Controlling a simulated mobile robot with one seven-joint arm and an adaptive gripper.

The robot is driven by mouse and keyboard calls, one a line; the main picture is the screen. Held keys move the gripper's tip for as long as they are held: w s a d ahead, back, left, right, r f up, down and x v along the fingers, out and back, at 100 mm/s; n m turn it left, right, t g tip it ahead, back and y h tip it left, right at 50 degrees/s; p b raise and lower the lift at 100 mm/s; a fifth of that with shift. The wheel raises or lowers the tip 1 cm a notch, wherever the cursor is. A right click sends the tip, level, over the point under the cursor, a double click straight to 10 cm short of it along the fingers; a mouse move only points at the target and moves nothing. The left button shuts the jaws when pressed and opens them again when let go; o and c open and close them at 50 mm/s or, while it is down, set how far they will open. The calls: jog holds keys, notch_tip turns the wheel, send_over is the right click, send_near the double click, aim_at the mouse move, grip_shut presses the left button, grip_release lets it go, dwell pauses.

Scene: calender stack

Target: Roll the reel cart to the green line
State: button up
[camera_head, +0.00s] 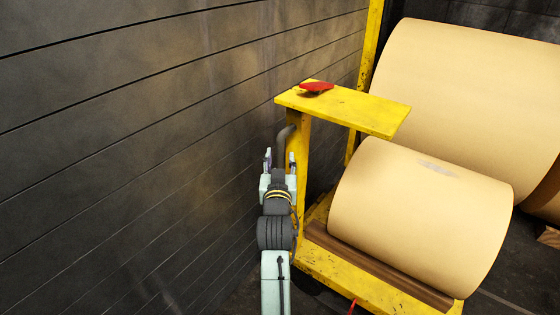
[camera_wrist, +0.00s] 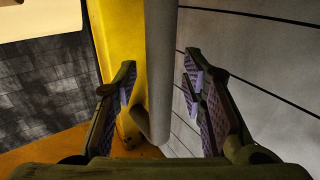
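The yellow reel cart (camera_head: 345,272) stands on the right, carrying a large tan paper reel (camera_head: 420,215). A grey tube handle (camera_head: 284,137) curves out from the cart's yellow post, and it also shows in the wrist view (camera_wrist: 160,50). My gripper (camera_head: 280,160) is at the handle, near the cart's left side. In the wrist view my gripper (camera_wrist: 160,68) is open, with the handle running between the two fingers. A gap shows between the tube and each finger pad. No green line is visible in either view.
A dark panelled wall (camera_head: 150,130) fills the left, close to my arm. A yellow shelf (camera_head: 345,107) on the cart holds a red item (camera_head: 316,87). A larger paper reel (camera_head: 465,95) stands behind. Dark floor (camera_head: 500,285) shows at the lower right.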

jog(key=shift+c, duration=0.2)
grip_shut()
dwell(0.6)
